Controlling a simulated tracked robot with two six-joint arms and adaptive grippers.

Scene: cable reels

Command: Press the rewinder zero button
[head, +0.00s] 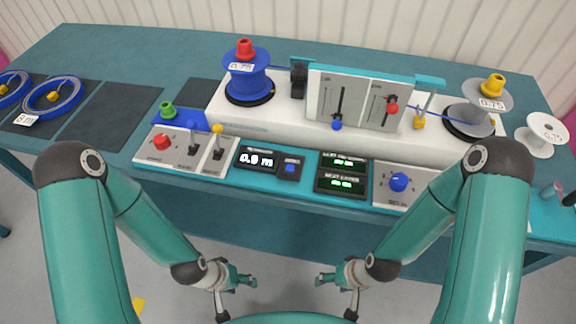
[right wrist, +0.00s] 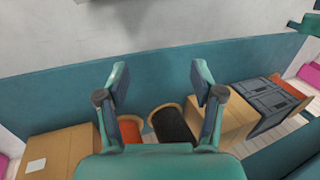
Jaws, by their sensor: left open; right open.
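A small dark box with a blue push button (head: 290,168) sits on the front of the bench, just right of the length display (head: 258,160), which seems to read 0.8 m; its label is too small to read. My left gripper (head: 240,283) is open and empty, low in front of the bench and well below the button. My right gripper (head: 334,285) is open and empty, also low in front of the bench. Its two spread fingers show in the right wrist view (right wrist: 160,78) with nothing between them. Neither gripper touches anything.
The rewinder holds a blue reel (head: 246,75) and a grey reel (head: 473,118). Left of the display are a red knob (head: 162,141) and levers; right are a green-lit display (head: 342,173) and a blue dial (head: 399,182). In the right wrist view, boxes (right wrist: 60,155) stand below.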

